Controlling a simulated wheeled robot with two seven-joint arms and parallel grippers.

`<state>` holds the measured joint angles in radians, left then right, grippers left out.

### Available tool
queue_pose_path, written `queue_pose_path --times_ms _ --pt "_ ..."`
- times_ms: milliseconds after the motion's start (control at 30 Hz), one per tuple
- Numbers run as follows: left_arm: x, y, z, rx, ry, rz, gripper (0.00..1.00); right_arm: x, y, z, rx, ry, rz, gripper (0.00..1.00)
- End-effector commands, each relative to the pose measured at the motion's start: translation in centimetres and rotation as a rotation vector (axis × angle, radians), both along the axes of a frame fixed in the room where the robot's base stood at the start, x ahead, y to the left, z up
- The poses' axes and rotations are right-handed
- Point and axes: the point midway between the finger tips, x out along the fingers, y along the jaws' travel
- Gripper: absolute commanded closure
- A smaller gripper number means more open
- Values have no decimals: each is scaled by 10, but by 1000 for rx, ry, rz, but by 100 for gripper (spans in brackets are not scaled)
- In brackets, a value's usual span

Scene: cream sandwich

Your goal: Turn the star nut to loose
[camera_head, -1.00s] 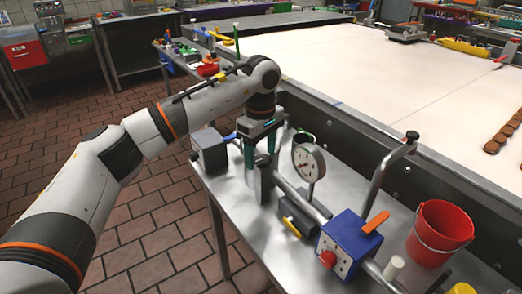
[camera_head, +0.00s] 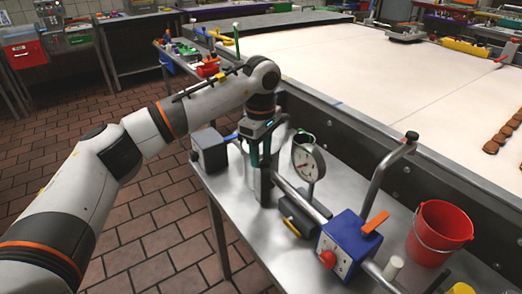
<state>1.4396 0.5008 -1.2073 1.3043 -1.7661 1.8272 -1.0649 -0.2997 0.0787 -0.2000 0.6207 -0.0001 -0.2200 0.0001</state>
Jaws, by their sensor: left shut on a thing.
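My left gripper (camera_head: 260,163) points down over the near-left part of the steel table, at the left end of a metal pipe. Its fingers are shut around the top of an upright grey metal fitting (camera_head: 263,188). The star nut is hidden between the fingers, so its shape and how far it is turned cannot be seen. My right gripper is not in view.
A blue box (camera_head: 348,243) with a red knob and orange lever sits along the pipe (camera_head: 300,198). A red bucket (camera_head: 438,232) stands at the right. A grey box (camera_head: 209,151) is left of the gripper.

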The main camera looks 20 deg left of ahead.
Motion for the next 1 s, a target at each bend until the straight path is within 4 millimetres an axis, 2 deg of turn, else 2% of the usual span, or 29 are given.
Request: queue_pose_path --times_ms 1000 --pt "-4 -1 2 -1 -3 948 80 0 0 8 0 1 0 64"
